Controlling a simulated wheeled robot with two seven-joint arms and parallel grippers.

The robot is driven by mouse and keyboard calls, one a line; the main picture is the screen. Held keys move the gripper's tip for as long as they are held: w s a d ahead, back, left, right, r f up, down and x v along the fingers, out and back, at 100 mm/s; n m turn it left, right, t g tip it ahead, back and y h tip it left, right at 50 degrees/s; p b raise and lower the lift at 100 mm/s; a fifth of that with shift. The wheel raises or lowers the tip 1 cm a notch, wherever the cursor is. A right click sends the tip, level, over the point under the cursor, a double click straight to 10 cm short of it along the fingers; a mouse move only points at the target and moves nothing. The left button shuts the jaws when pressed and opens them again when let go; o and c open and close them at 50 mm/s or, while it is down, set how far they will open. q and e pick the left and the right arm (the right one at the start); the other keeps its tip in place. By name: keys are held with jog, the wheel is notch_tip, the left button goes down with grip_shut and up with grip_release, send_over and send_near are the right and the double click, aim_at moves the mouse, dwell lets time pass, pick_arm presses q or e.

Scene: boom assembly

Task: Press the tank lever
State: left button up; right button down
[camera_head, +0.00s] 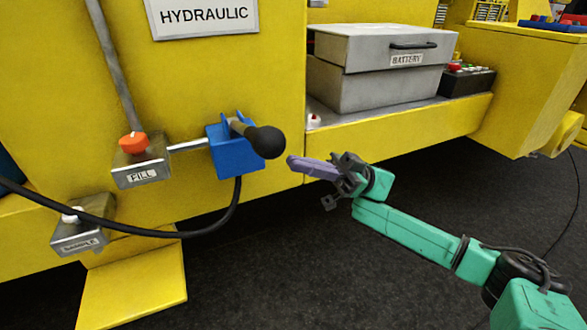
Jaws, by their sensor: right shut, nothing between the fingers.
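The tank lever (261,139) has a black rounded knob and sticks out toward the right from a blue housing (230,158) on the yellow machine side. My right gripper (292,162) has purple fingers and comes in from the right. Its fingers are shut and empty. The fingertips are just right of and slightly below the black knob, with a small gap showing between them in the picture. My left gripper is not in view.
A fill block (141,165) with an orange knob stands left of the blue housing. A black hose (160,233) hangs below. A grey battery box (375,85) sits on the ledge behind my right arm. A yellow step (135,285) juts out at lower left.

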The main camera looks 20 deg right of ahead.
pick_arm(q)
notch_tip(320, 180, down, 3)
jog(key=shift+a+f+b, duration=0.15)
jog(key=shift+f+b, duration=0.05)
jog(key=shift+b, duration=0.9)
pick_arm(e)
jog(key=v, duration=0.7)
jog(key=shift+w+f, duration=0.1)
jog(key=shift+f, duration=0.05)
